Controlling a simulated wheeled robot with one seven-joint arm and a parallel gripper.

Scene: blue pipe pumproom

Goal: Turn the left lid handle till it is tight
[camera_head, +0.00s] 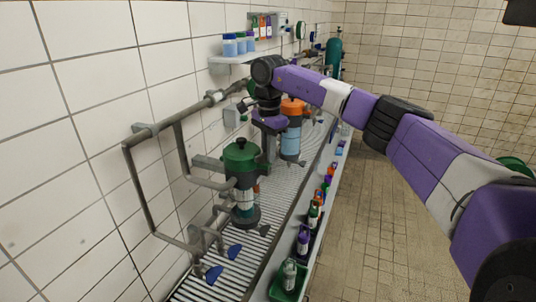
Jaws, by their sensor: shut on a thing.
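A filter vessel with a green lid (241,154) stands upright at the left, its clear body (243,200) above a dark base. A second vessel has an orange lid (293,106) and a blue body (291,140) and stands farther back to the right. My gripper (266,160) reaches down from above between the two vessels, close to the right side of the green lid. It is shut on what appears to be the left lid handle. The fingertips and the gripped part are dark and partly hidden, so the exact contact cannot be made out.
Grey pipes (140,185) run along the tiled wall at the left, with blue-handled valves (214,272) low down. A shelf (235,60) holds several bottles. A tray (287,285) and several small bottles line the ledge's right edge.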

